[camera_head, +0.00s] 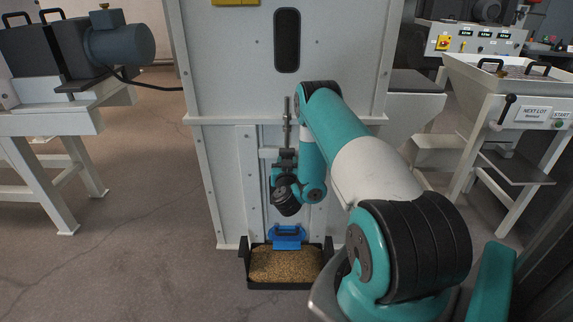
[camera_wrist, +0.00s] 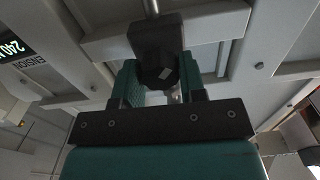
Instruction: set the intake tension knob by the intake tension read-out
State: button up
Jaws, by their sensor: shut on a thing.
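In the wrist view, the intake tension knob (camera_wrist: 157,42) is a dark block with a faceted end and a small pale mark, in line with a metal rod. The teal fingers of my gripper (camera_wrist: 158,78) are on both sides of it, shut on it. In the head view, my gripper (camera_head: 286,160) is at the front of the pale cabinet, below an upright metal rod (camera_head: 287,112). The knob cannot be made out clearly there.
A black tray of grain (camera_head: 248,284) with a blue handled piece (camera_head: 287,238) stands at the foot of the cabinet (camera_head: 230,80). A motor on a bench (camera_head: 120,45) is at left. A "NEXT LOT" machine (camera_head: 500,95) is at right. Floor is open at left.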

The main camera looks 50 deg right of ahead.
jog(key=m+p, duration=0.1)
jog(key=m, duration=0.5)
jog(key=shift+s+d+m+p, duration=0.15)
jog(key=shift+m+p, duration=0.15)
jog(key=shift+p, duration=0.05)
jog(key=m, duration=0.3)
jog(key=m+p, duration=0.1)
jog(key=m, duration=0.3)
jog(key=shift+f, duration=0.1)
jog(key=m, duration=0.5)
jog(key=shift+d+m+p, duration=0.1)
jog(key=shift+m+p, duration=0.2)
jog(key=shift+p, duration=0.1)
jog(key=shift+f+m+p, duration=0.1)
jog(key=shift+m+p, duration=0.3)
jog(key=shift+m, duration=1.9)
